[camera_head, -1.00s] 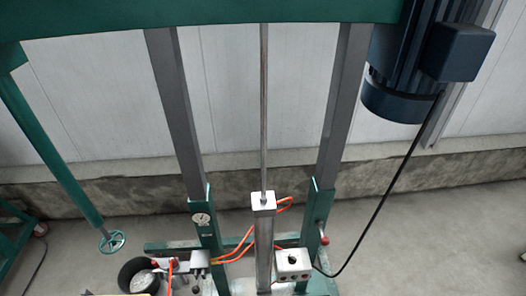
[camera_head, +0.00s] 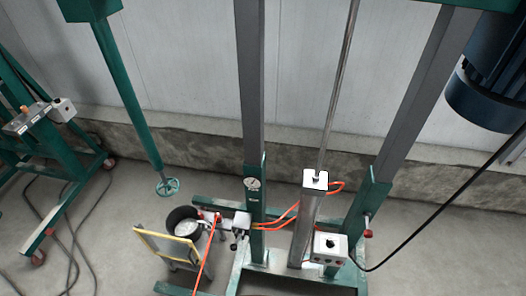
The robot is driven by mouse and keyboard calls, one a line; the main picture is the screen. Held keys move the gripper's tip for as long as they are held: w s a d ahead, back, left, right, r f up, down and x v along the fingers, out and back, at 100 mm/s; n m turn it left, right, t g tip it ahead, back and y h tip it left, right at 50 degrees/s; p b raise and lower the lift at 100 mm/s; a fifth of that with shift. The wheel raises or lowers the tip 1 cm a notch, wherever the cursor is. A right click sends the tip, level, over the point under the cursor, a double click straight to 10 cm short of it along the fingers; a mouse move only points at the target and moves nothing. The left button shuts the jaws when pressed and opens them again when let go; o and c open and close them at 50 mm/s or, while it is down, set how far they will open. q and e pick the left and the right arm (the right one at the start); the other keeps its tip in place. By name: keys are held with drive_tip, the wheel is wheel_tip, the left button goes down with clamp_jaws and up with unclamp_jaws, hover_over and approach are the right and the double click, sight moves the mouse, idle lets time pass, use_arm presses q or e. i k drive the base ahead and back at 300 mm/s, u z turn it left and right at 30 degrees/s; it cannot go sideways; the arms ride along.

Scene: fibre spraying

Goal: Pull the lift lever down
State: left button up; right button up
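The machine with a tall green and grey frame (camera_head: 251,90) stands before me, with a metal cylinder (camera_head: 306,228) and its thin rod (camera_head: 340,85) in the middle. A small grey valve block (camera_head: 241,221) sits on the left post, beside a round gauge (camera_head: 253,184). Small dark and red parts are around the block; I cannot tell which one is the lift lever or how it is set. A white control box (camera_head: 330,247) with a dark knob is at the cylinder's right. Neither of my grippers is in view.
A black bucket (camera_head: 183,221) and a yellow-edged panel (camera_head: 160,262) stand left of the machine. A green stand (camera_head: 62,205) is at far left, with cables on the floor. A blue motor (camera_head: 487,85) is at upper right.

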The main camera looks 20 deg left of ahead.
sight(233, 248)
drive_tip(key=k, duration=1.3)
drive_tip(key=z, duration=0.45)
drive_tip(key=i, duration=0.65)
drive_tip(key=u, duration=0.2)
